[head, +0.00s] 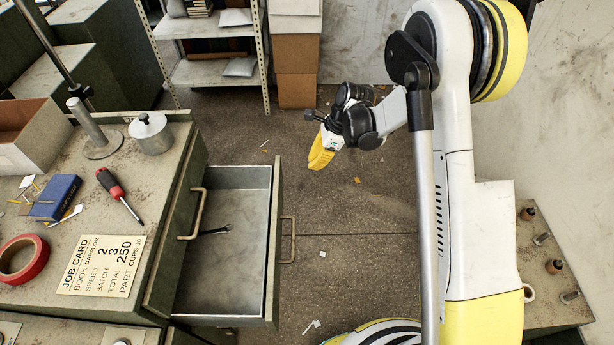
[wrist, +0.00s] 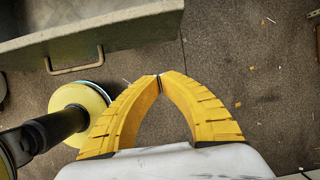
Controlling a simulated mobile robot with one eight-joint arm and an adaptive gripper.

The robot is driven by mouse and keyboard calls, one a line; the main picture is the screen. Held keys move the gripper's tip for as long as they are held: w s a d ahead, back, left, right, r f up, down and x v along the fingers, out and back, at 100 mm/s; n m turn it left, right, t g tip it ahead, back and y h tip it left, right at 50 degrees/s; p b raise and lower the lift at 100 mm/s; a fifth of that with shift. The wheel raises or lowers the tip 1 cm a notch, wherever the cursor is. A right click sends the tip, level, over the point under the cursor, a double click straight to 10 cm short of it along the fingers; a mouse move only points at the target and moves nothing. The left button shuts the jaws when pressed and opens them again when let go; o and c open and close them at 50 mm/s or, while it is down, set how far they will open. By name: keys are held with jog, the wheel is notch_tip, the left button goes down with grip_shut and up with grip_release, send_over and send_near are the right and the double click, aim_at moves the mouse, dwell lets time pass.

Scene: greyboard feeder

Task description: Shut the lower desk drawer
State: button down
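The lower desk drawer (head: 274,215) stands pulled out from the green desk, its grey tray open to view. A small dark item (head: 216,230) lies inside it. Its tan bar handle (head: 288,240) is on the outer front face; the handle also shows at the upper left of the wrist view (wrist: 75,68). The upper drawer handle (head: 192,214) sits above, close to the desk. My gripper (head: 319,163) is beyond and right of the open drawer, apart from it. In the wrist view its yellow fingertips (wrist: 160,78) meet with nothing between them.
The desk top holds a job card (head: 101,265), a screwdriver (head: 119,195), red tape (head: 22,258) and a lidded metal pot (head: 150,133). Shelving (head: 215,72) and cardboard boxes (head: 297,55) stand at the back. The floor right of the drawer is open, with small scraps.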

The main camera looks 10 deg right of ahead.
jog(key=a+f+b, duration=0.5)
jog(key=a+f, duration=0.2)
jog(key=f, duration=0.2)
jog(key=shift+w+a+f+b, duration=0.35)
jog(key=shift+f+b, duration=0.05)
send_over(237, 195)
jog(key=shift+a, duration=0.1)
dwell(0.6)
